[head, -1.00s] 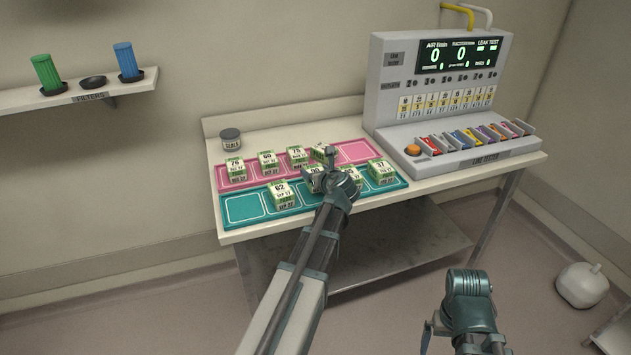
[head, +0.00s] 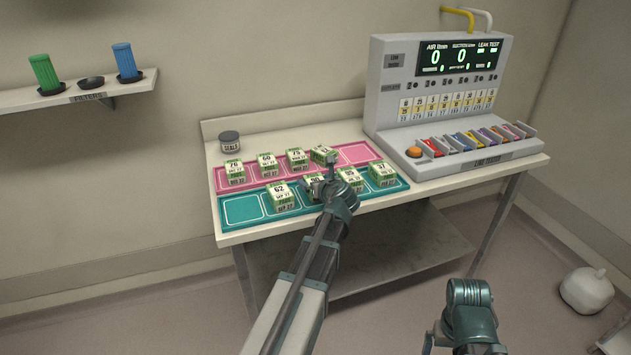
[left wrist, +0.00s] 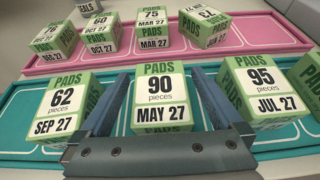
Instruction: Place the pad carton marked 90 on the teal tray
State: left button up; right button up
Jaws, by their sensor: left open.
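The pad carton marked 90 (left wrist: 160,95) is green and white and stands upright over the teal tray (left wrist: 18,125), between the cartons marked 62 (left wrist: 62,100) and 95 (left wrist: 262,88). In the head view the 90 carton (head: 312,182) is partly behind my left gripper (head: 328,174). In the left wrist view my left gripper (left wrist: 160,105) is open, with one blue jaw on each side of the 90 carton. Its lower edge is hidden, so contact with the tray is not clear. Only part of my right arm shows; its jaws are out of sight.
The pink tray (head: 355,152) behind holds several cartons, one turned askew (head: 324,155). A carton marked 37 (head: 382,172) stands at the teal tray's right end. The teal tray's left end is empty. A jar (head: 229,141) and a line tester (head: 432,110) flank the trays.

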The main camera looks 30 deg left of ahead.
pick_arm(q)
jog(key=shift+r, duration=0.3)
jog(key=p+v, duration=0.4)
jog(key=v, duration=0.8)
jog(key=shift+p, duration=0.4)
jog(key=shift+a+f, duration=0.1)
jog(key=b+x, duration=0.4)
jog(key=x, duration=0.8)
jog(key=shift+f+b, duration=0.1)
jog(key=shift+b, duration=0.25)
jog(key=shift+f, duration=0.15)
jog(key=shift+r, duration=0.2)
jog(key=shift+f, duration=0.1)
